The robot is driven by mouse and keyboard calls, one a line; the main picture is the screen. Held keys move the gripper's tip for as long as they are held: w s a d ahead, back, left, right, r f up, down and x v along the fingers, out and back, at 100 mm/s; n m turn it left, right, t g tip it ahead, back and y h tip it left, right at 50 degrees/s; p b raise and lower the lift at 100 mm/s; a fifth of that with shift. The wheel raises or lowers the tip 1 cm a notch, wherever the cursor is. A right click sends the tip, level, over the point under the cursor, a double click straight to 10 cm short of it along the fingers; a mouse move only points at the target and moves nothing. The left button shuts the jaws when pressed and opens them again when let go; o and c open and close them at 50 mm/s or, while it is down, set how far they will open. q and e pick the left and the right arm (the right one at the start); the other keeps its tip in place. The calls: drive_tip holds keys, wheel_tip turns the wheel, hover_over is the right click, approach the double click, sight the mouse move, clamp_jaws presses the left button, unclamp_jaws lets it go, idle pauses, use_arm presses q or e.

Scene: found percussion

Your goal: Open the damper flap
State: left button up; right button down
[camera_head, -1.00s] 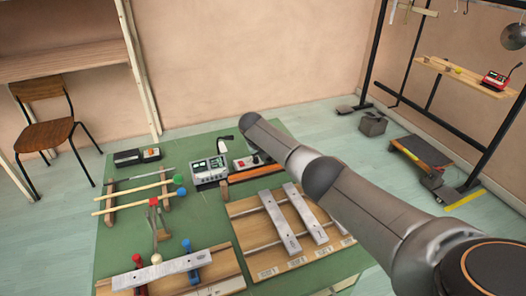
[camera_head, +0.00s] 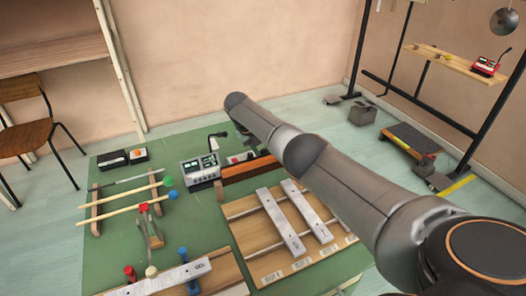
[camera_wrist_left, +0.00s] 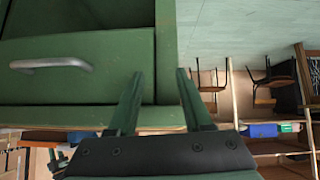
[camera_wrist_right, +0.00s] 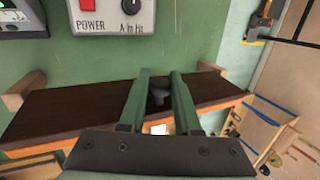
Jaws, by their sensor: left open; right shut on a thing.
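The damper flap looks like a long dark brown board with an orange edge (camera_head: 248,171), behind the bars on the green table. In the right wrist view the board (camera_wrist_right: 75,112) spans the picture between wooden end blocks. My right gripper (camera_wrist_right: 160,76) is shut on a small dark knob (camera_wrist_right: 160,92) at the board; the fingers partly hide it. In the head view my right arm hides most of that hand. My left gripper (camera_wrist_left: 155,75) is open and empty, beside a green drawer front (camera_wrist_left: 110,75) with a metal handle. It is outside the head view.
A grey meter box (camera_head: 200,168) stands left of the flap. A control panel with a red switch (camera_wrist_right: 88,6) is close behind it. Metal bars (camera_head: 280,220) lie in front, and mallets (camera_head: 125,200) lie to the left.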

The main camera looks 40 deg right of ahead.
drive_tip(key=c, duration=0.6)
unclamp_jaws()
drive_tip(key=shift+c, duration=0.2)
drive_tip(key=shift+r, duration=0.35)
drive_tip(key=p+v, duration=0.2)
drive_tip(key=v, duration=0.9)
drive_tip(key=shift+a+r, duration=0.25)
drive_tip(key=shift+r, duration=0.1)
